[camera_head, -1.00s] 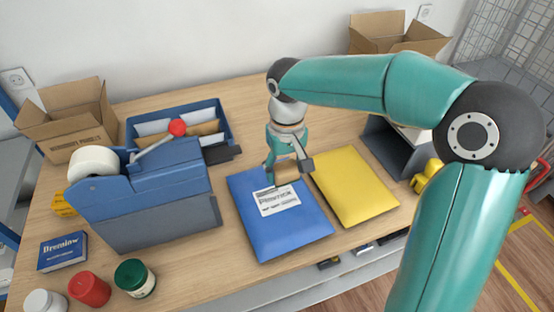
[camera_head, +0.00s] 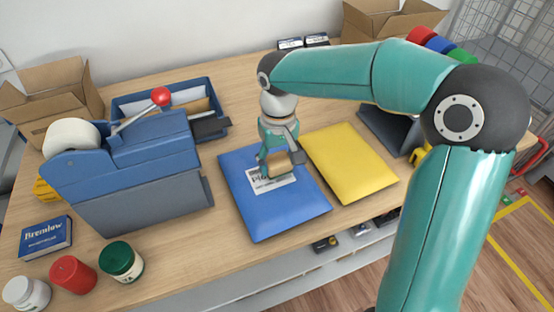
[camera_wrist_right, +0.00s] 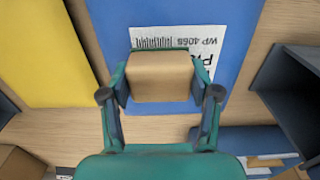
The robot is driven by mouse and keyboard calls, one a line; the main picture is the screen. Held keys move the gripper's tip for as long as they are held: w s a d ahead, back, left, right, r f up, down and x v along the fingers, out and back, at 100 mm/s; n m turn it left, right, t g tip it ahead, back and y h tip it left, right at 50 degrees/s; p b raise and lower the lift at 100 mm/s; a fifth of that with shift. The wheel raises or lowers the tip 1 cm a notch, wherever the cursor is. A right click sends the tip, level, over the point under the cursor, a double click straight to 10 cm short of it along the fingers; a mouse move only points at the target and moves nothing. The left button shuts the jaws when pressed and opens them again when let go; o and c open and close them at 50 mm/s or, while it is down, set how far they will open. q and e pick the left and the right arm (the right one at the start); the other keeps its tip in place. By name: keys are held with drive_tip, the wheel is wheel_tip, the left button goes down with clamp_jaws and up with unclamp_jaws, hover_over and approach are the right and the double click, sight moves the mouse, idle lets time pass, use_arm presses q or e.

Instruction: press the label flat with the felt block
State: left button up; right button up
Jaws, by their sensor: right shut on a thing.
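The white label (camera_head: 262,184) with black print and a barcode lies on the blue mailer (camera_head: 285,215) on the counter. My right gripper (camera_head: 279,158) is shut on the tan felt block (camera_head: 278,167), over the label's upper right part in the head view. In the right wrist view, the block (camera_wrist_right: 160,78) sits between the two fingers and covers part of the label (camera_wrist_right: 205,48). I cannot tell whether the block touches the label. The label looks flat where it shows. My left gripper is not in view.
A yellow mailer (camera_head: 350,165) lies right of the blue one. A blue-grey tape dispenser (camera_head: 140,180) with a red-knobbed lever stands left. Beyond it are a tray of envelopes (camera_head: 210,128) and an open carton (camera_head: 55,105). Jars and a blue box (camera_head: 45,238) stand front left.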

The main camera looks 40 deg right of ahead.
drive_tip(key=shift+f+b, duration=0.4)
drive_tip(key=shift+f, duration=0.1)
idle(0.4)
wheel_tip(320, 180, up, 6)
drive_tip(key=p, duration=0.5)
drive_tip(key=shift+r, duration=0.1)
